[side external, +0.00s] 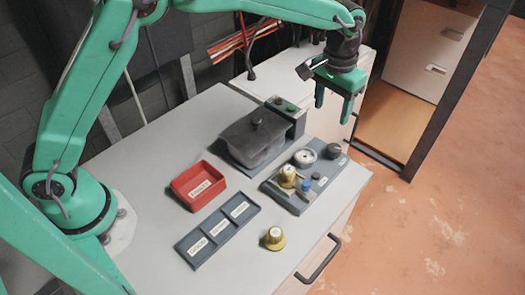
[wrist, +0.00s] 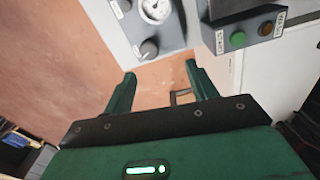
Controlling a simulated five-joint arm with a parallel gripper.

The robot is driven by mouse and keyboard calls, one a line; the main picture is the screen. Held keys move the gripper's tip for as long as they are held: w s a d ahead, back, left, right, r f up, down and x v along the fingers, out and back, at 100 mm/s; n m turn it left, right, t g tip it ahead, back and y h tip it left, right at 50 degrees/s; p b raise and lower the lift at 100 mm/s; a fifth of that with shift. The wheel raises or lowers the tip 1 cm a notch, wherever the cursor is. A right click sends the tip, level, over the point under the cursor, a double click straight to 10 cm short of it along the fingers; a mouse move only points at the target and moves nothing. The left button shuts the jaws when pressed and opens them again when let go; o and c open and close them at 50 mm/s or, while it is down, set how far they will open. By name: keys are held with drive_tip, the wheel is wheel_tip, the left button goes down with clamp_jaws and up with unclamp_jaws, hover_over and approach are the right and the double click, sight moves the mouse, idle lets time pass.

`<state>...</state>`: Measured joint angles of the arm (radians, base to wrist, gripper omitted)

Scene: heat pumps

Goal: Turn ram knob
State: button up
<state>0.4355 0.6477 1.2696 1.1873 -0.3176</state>
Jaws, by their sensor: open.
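A dark panel (side external: 297,203) on the bench carries a cream knob on a yellow base (side external: 287,177), a blue knob (side external: 306,186), a round gauge (side external: 304,157) and a dark knob (side external: 331,151). Labels there are too small to read, so I cannot tell which is the ram knob. The wrist view shows the gauge (wrist: 156,10) and a dark knob (wrist: 149,49) beyond my fingertips. My gripper (side external: 334,112) is open and empty, held above the panel's far end, apart from it. In the wrist view its fingers (wrist: 160,70) are spread with nothing between them.
A loose cream-and-yellow knob (side external: 273,240) sits near the bench's front edge. A red bin (side external: 197,186), a dark labelled tray (side external: 208,249) and a dark lidded container (side external: 254,137) stand left of the panel. A box with buttons (side external: 288,112) stands behind it.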

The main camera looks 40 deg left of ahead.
sight(334, 147)
drive_tip(key=d+f, duration=0.2)
drive_tip(key=f, duration=0.1)
drive_tip(key=shift+w+d+f, duration=0.15)
drive_tip(key=shift+w+d, duration=0.2)
drive_tip(key=shift+w, duration=0.05)
drive_tip(key=shift+f, duration=0.1)
drive_tip(key=shift+f, duration=3.8)
drive_tip(key=c, duration=1)
